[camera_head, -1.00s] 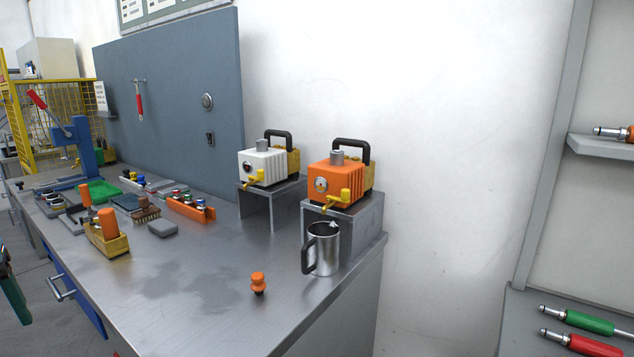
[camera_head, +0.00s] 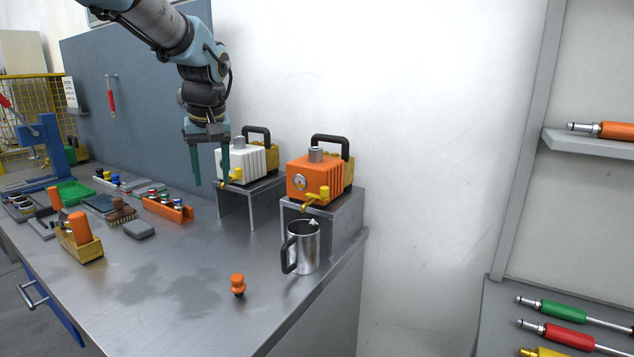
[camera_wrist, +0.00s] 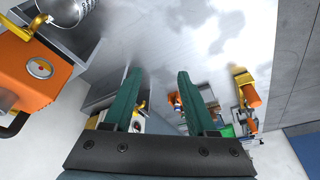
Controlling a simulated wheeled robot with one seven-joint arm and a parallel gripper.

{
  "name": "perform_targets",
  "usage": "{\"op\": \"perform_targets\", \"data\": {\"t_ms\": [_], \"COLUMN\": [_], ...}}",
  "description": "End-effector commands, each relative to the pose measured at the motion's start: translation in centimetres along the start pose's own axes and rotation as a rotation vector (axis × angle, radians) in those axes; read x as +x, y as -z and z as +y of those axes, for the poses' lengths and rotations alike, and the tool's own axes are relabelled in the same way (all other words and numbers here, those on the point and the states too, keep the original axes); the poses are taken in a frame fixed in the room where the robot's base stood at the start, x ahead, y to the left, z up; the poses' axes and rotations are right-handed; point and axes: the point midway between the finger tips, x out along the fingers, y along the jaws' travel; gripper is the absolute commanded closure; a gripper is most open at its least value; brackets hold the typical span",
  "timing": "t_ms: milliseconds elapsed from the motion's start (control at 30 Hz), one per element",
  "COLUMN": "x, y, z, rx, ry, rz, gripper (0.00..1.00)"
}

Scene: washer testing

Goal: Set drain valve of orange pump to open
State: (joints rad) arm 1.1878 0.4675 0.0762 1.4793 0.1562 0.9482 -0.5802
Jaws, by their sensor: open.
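The orange pump (camera_head: 305,184) stands on a grey metal stand (camera_head: 345,217) at the right end of the bench. Its yellow drain valve handle (camera_head: 317,198) sticks out low on the front. The pump also shows at the left of the wrist view (camera_wrist: 25,85), with part of the yellow handle (camera_wrist: 10,22) at the upper left. My gripper (camera_head: 211,183) is open and empty, pointing down in front of the white pump (camera_head: 240,160), left of the orange pump and apart from it. Its green fingers also show in the wrist view (camera_wrist: 158,100).
A steel mug (camera_head: 305,247) stands just in front of the orange pump's stand. An orange-topped stopper (camera_head: 238,285) stands near the bench's front. Trays, a brush and small parts crowd the left. The bench middle (camera_head: 170,285) is clear.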

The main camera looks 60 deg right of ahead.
Motion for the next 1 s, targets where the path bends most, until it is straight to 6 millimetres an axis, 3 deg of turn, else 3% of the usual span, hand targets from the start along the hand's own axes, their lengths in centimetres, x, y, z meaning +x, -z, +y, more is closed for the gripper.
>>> {"op": "perform_targets", "data": {"t_ms": [33,100,200,333,433,567,1000], "x": [-1.3,-2.9,-5.1,-7.3,-8.0,-7.5,-0.2], "y": [-0.4,-1.2,-3.0,-5.2,-6.1,-6.2,-5.5], "z": [4.8,10.0,16.2,21.2,22.9,23.4,23.8], "rx": [0.04,0.073,0.109,0.136,0.145,0.146,0.146], "ry": [-0.015,-0.027,-0.047,-0.065,-0.072,-0.073,-0.072], "rz": [0.018,0.039,0.064,0.086,0.093,0.094,0.092], "gripper": [0.43,0.43,0.43,0.43,0.43,0.43,0.43]}}
